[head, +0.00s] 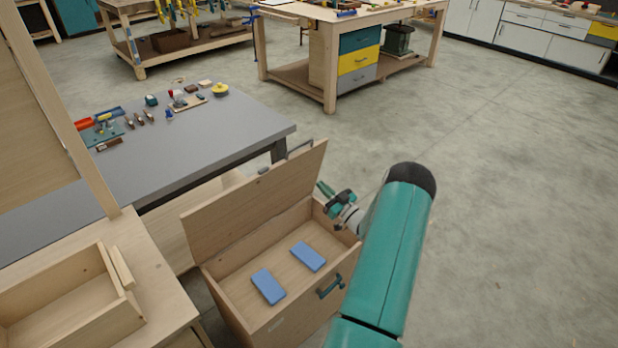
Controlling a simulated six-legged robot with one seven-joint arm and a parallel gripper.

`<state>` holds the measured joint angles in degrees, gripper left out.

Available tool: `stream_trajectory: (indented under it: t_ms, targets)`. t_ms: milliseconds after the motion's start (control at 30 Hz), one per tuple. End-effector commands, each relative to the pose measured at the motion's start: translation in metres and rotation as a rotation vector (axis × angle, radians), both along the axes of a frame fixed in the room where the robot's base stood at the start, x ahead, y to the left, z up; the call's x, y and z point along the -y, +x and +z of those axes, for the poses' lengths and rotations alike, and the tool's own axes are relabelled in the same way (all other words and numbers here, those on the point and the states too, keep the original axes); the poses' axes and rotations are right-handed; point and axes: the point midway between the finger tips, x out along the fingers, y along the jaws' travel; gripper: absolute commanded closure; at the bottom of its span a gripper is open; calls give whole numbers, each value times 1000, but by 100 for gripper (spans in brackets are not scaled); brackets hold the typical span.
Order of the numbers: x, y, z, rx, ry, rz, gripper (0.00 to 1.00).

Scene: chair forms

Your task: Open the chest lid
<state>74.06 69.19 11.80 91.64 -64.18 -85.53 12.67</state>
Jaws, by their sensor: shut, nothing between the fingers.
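A wooden chest (272,322) stands at the lower middle of the head view. Its lid (255,200) is raised and stands up steeply at the back left side of the box. Two blue blocks (268,286) lie flat on the chest's inner floor. A dark teal handle (331,286) is on the front wall. My gripper (326,190) is at the right end of the chest, near the lid's right edge. It is shut and empty. I cannot tell whether it touches the lid. My teal arm hides part of the floor to the right of the chest.
A grey-topped table (200,150) with small tools and parts stands behind the chest. A wooden bench with an open wooden box (70,300) is at the lower left. A workbench with drawers (358,60) is farther back. The concrete floor on the right is clear.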

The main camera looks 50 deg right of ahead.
Motion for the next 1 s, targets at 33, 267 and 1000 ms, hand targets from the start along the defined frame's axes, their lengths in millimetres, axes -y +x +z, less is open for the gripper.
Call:
stream_trajectory:
  t_ms: [33, 267, 1000]
  targets:
    - [0, 8, 2, 2, 0, 1, 100]
    - [5, 49, 12, 0, -1, 0, 100]
    - [13, 126, 32, -2, 0, 2, 100]
